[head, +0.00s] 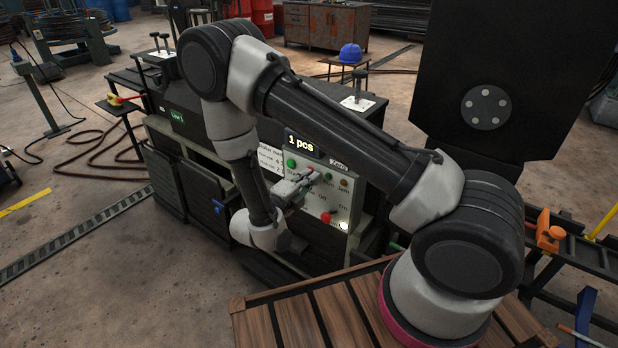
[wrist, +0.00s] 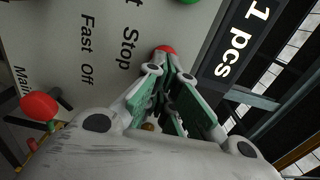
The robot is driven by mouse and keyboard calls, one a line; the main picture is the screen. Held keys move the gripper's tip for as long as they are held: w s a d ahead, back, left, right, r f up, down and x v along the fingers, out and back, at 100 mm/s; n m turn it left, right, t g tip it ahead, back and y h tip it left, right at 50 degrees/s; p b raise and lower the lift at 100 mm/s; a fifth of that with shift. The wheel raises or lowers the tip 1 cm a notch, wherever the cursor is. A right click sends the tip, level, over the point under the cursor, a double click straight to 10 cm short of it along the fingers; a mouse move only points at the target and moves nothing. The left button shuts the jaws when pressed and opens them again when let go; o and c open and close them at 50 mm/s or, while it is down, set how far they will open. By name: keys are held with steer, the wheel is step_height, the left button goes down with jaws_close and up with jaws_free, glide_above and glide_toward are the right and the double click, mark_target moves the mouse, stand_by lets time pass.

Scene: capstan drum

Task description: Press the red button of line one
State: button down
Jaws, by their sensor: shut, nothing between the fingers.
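The control panel (head: 345,197) is a pale plate on the front of the dark machine with the green "Line 1" sign (head: 178,117). In the wrist view, the red button (wrist: 165,49) sits beside the word "Stop". My gripper (wrist: 171,73) is shut and empty, with its fingertips right at this button and partly covering it. I cannot tell if they touch it. In the head view, my gripper (head: 308,176) is at the upper part of the panel and hides much of the button row.
A green button (head: 292,163) is at the panel's upper left, under the "1 pcs" display (head: 300,143). A larger red knob (head: 326,217) is lower on the panel; it also shows in the wrist view (wrist: 38,105). A slatted wooden surface (head: 300,322) lies in front.

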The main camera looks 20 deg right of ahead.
steer(key=shift+w+d, duration=0.2)
steer(key=shift+d, duration=0.05)
steer(key=v, duration=1.4)
steer(key=shift+a, duration=0.2)
steer(key=shift+m, duration=0.3)
